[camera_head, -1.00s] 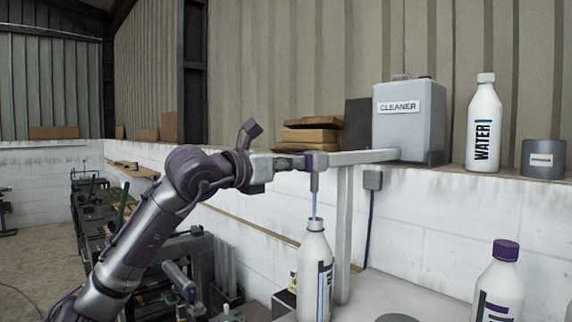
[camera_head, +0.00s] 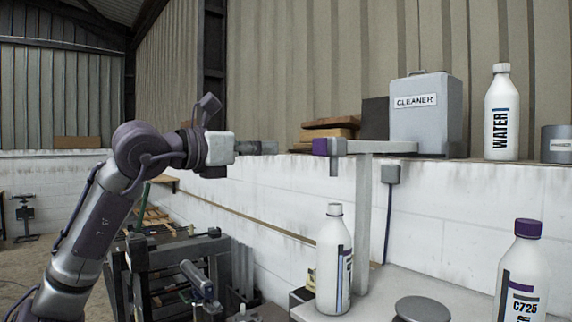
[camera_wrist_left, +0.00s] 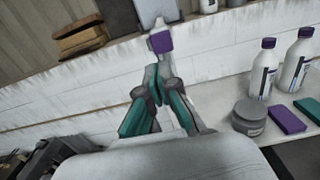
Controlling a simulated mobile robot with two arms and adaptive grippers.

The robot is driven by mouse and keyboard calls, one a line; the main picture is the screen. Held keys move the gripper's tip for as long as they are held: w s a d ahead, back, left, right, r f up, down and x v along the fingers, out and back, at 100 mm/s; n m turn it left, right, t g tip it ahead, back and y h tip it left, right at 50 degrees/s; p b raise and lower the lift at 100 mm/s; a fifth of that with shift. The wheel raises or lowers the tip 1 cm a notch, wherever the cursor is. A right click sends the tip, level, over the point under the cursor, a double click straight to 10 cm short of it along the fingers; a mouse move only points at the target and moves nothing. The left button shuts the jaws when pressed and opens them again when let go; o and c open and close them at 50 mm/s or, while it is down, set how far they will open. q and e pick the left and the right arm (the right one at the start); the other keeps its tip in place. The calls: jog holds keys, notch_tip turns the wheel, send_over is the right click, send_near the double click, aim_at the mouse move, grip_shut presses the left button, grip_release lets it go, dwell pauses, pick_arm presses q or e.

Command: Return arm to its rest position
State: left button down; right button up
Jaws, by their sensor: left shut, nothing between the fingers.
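My left gripper (camera_head: 268,147) is shut and empty. It sits in the air left of the purple-ended nozzle (camera_head: 321,147) of a grey dispenser arm, with a gap between them. In the left wrist view the shut fingers (camera_wrist_left: 155,75) point toward the purple nozzle end (camera_wrist_left: 160,42). A white bottle (camera_head: 334,262) stands upright on the table below the nozzle. No liquid stream shows at the nozzle. My right gripper is not in view.
The dispenser post (camera_head: 364,225) rises from the white table. A purple-capped C725 bottle (camera_head: 522,275) stands at the right. A grey cleaner container (camera_head: 425,125) and a water bottle (camera_head: 502,115) stand on the wall ledge. A dark cluttered bench (camera_head: 180,275) lies behind my left arm.

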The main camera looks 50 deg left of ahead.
pick_arm(q)
jog(key=shift+s+r, duration=0.15)
jog(key=shift+s, duration=0.9)
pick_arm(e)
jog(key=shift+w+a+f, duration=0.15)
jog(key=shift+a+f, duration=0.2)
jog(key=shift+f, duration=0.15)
pick_arm(q)
jog(key=shift+s, duration=0.1)
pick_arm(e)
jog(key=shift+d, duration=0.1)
